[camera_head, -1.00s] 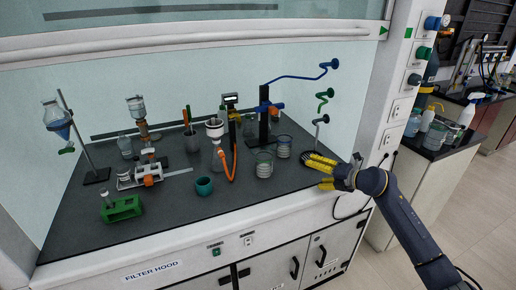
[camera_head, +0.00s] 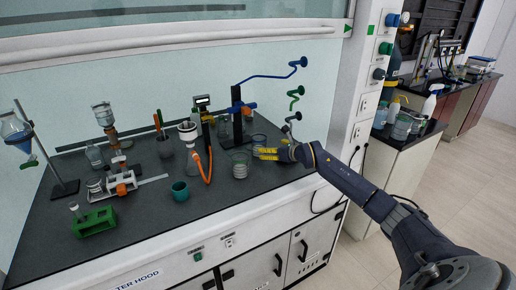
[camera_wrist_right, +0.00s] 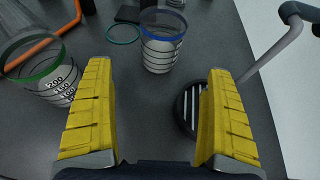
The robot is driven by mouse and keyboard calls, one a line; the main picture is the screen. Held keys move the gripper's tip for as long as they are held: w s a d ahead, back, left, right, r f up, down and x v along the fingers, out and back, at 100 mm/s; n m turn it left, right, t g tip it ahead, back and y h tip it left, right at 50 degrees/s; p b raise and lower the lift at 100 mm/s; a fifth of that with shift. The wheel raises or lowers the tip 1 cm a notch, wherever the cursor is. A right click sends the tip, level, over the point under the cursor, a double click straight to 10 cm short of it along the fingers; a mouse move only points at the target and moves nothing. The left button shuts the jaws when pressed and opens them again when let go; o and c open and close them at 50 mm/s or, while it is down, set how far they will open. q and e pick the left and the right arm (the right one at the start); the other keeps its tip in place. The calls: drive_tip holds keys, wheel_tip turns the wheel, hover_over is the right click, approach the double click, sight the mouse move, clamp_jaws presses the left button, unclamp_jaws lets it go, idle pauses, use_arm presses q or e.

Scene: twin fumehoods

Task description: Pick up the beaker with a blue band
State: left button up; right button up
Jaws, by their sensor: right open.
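The beaker with a blue band (camera_wrist_right: 162,48) stands upright on the dark worktop, ahead of my right gripper (camera_wrist_right: 158,105) in the right wrist view. The fingers are open and empty, and the beaker is beyond their tips, near the middle of the gap. In the head view the blue-banded beaker (camera_head: 259,141) is just behind my yellow right fingers (camera_head: 265,153), which partly hide it. A similar beaker with a green band (camera_head: 240,166) stands in front and to the left; it shows at the left in the wrist view (camera_wrist_right: 42,72). My left gripper is out of view.
A round black drain grate (camera_wrist_right: 187,110) lies right of centre below the fingers in the wrist view, with a grey spout (camera_wrist_right: 275,48) beyond it. The hood's right post (camera_head: 350,110) is beside my arm.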

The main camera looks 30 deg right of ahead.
sight(263, 147)
drive_tip(key=x, duration=0.6)
drive_tip(key=shift+w+f, duration=0.1)
drive_tip(key=shift+w, duration=0.1)
drive_tip(key=shift+r+x, duration=0.2)
drive_tip(key=shift+x, duration=2.45)
drive_tip(key=shift+d, duration=0.1)
drive_tip(key=c, duration=1.2)
drive_tip(key=shift+c, duration=1.1)
drive_tip(key=shift+r, duration=0.15)
